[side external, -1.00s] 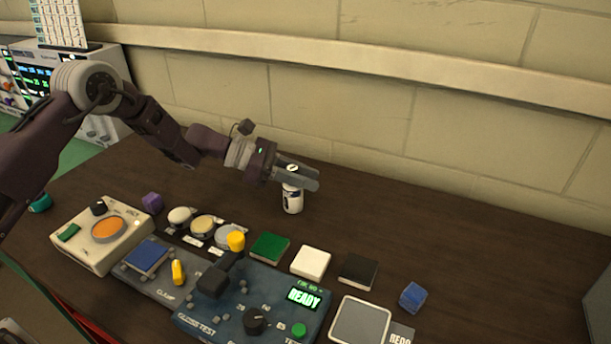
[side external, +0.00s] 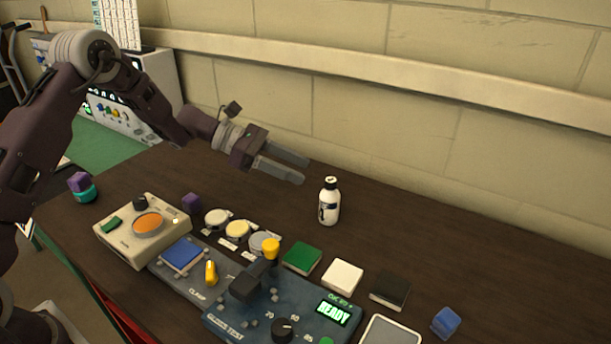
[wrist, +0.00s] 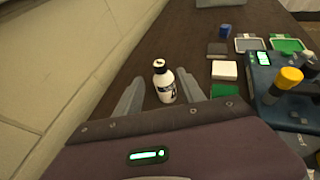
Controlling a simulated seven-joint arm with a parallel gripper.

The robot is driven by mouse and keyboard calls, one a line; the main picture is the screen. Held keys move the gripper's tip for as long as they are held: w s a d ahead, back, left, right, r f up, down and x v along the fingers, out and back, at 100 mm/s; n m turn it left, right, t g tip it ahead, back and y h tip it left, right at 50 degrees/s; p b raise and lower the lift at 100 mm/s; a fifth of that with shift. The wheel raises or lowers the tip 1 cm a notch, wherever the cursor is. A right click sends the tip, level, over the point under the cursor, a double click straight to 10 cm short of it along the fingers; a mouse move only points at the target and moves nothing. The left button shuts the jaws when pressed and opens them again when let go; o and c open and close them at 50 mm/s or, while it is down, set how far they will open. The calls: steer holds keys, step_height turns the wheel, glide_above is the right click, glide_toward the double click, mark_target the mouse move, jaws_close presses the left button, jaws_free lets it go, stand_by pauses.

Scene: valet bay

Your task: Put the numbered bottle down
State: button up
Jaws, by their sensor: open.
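The numbered bottle (side external: 329,203) is white with a dark cap and dark label print. It stands upright on the dark table, toward the wall. It also shows in the wrist view (wrist: 164,82), standing ahead of my fingers. The number itself is too small to read. My gripper (side external: 293,169) is open and empty. Its fingers point toward the bottle from the left and end apart from it. In the wrist view my two fingers (wrist: 174,92) lie to either side of the bottle.
Green (side external: 302,256), white (side external: 342,276) and black (side external: 389,289) square pads lie in front of the bottle. A blue test panel (side external: 262,305) with a yellow-topped lever stands nearer. A blue block (side external: 446,321) lies at right. The table right of the bottle is clear.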

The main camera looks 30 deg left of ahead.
steer(key=s+d+r+m+g+y, duration=0.2)
steer(key=s+r+m, duration=0.4)
steer(key=s, duration=0.3)
steer(key=s+d+r+m+g+y, duration=0.1)
steer(key=s+d+r+m+y, duration=0.15)
steer(key=s+r+m, duration=0.5)
steer(key=s+a+m+t+y, duration=0.1)
steer(key=s+a+m+y, duration=0.3)
steer(key=s, duration=0.7)
steer(key=s+a+f+m+t+y, duration=0.1)
steer(key=s+a+m+y, duration=0.3)
steer(key=s, duration=0.6)
steer(key=shift+s+a+f+m+t, duration=0.35)
steer(key=shift+a+m+t, duration=0.2)
steer(key=shift+a+t, duration=0.25)
